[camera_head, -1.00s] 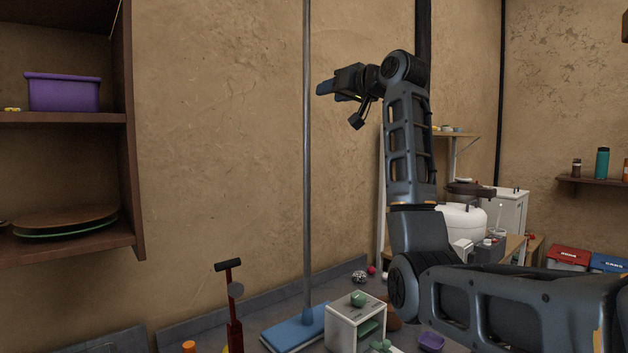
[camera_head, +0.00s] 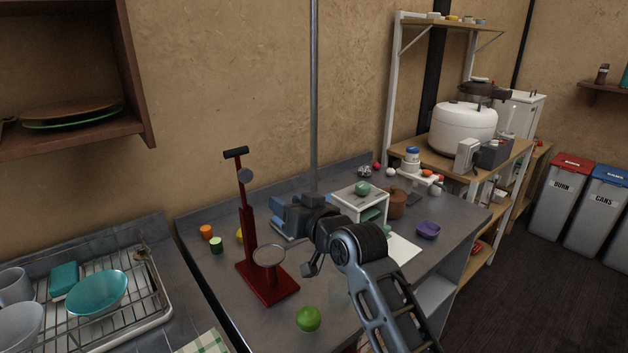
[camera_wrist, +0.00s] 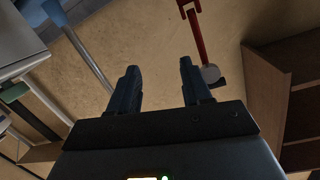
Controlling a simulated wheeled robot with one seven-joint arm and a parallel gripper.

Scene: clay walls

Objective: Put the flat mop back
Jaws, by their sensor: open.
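The flat mop stands upright on the grey counter against the clay wall, its long grey pole (camera_head: 314,95) rising out of the top of the head view. Its blue head is mostly hidden behind my gripper there. In the wrist view the pole (camera_wrist: 90,68) slants at the left of my fingers, with part of the blue head (camera_wrist: 45,20) at the upper left. My gripper (camera_head: 276,216) is open and empty, in front of the mop and low over the counter. In the wrist view its two fingers (camera_wrist: 158,72) are apart, with bare wall between them and the pole outside them.
A red press-like stand (camera_head: 249,225) is close left of my gripper. A small white shelf box (camera_head: 347,200) is close right. A green ball (camera_head: 308,319) lies near the front edge. A dish rack (camera_head: 150,318) is at left, a wall shelf (camera_head: 75,145) above it.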

